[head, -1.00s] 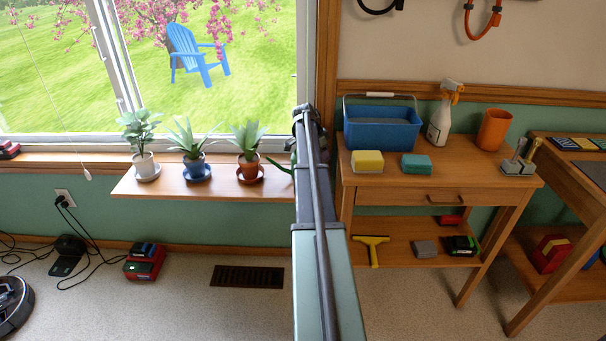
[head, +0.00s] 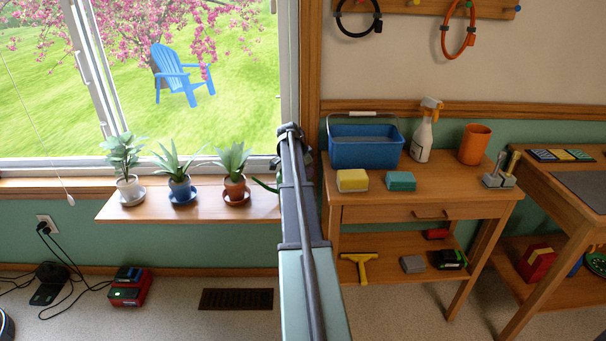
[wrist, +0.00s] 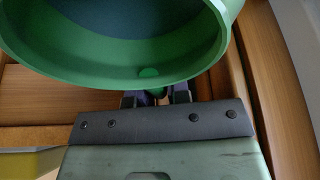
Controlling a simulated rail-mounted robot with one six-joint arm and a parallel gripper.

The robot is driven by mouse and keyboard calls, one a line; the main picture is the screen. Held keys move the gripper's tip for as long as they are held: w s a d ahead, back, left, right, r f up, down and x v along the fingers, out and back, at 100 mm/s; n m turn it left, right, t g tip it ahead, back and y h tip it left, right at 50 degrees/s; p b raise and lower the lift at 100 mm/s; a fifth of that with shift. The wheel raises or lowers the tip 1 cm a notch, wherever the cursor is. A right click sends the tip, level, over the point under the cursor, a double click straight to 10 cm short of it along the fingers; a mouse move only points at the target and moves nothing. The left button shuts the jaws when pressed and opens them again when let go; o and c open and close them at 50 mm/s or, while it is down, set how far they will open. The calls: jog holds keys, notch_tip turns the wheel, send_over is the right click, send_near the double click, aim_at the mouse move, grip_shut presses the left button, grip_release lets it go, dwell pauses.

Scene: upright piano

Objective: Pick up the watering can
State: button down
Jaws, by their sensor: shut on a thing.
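The green watering can (wrist: 120,75) fills the top of the wrist view, its wide round rim close to the camera. My gripper (wrist: 155,95) is shut on it at the near side, just under the rim; the exact contact is partly hidden. In the head view my arm hides most of the can and the gripper. Only a thin green piece of the can (head: 265,185) shows left of the arm, by the right end of the plant shelf. I cannot tell from this view whether the can touches the shelf.
Several potted plants, the nearest in a terracotta pot (head: 236,189), stand on the window shelf (head: 160,209) left of my arm. Right of it a wooden table (head: 440,196) holds a blue bin (head: 365,150), sponges, a spray bottle (head: 424,130) and an orange cup (head: 475,145).

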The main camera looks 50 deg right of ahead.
notch_tip(320, 180, up, 7)
jog(key=p, duration=0.6)
jog(key=shift+r, duration=0.2)
jog(key=s+a+f, duration=0.1)
jog(key=s+a, duration=1.1)
jog(key=a, duration=0.3)
jog(key=shift+s+a+b, duration=0.15)
jog(key=shift+b, duration=0.15)
jog(key=c, duration=1.7)
grip_release()
grip_shut()
